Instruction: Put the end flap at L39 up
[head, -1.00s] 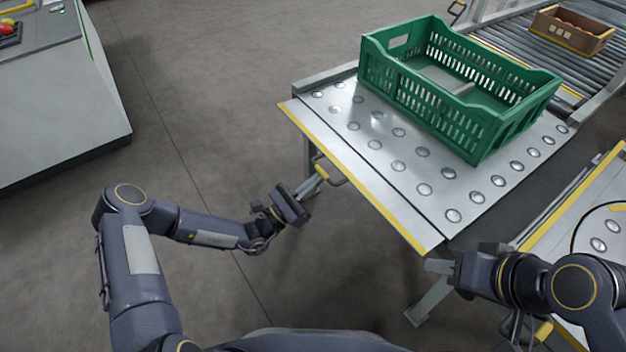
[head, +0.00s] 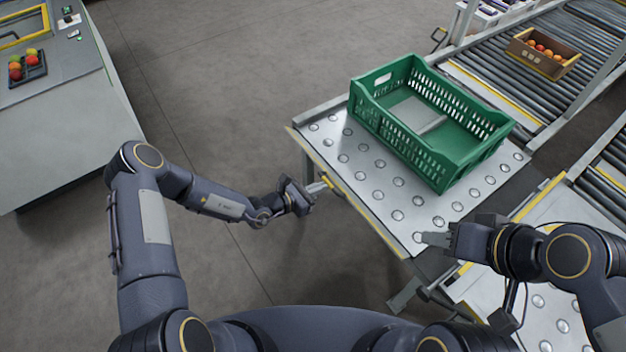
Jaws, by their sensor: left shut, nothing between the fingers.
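The end flap (head: 345,187) is a narrow metal plate with a yellow edge along the left end of the ball table (head: 385,213). It looks roughly level with the tabletop, but its exact tilt is hard to tell. No L39 label is readable. A small yellow handle (head: 327,183) shows under the flap's edge. My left gripper (head: 321,187) is shut and empty, its tips at the handle; whether they touch it I cannot tell. My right gripper (head: 433,239) points left by the table's near corner; its finger gap is hidden.
A green crate (head: 398,142), with a grey panel visible inside, stands on the ball table. A roller conveyor behind carries a brown box of tomatoes (head: 543,54). Another ball table (head: 540,300) is at lower right. A grey counter (head: 75,110) is left, with open floor between.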

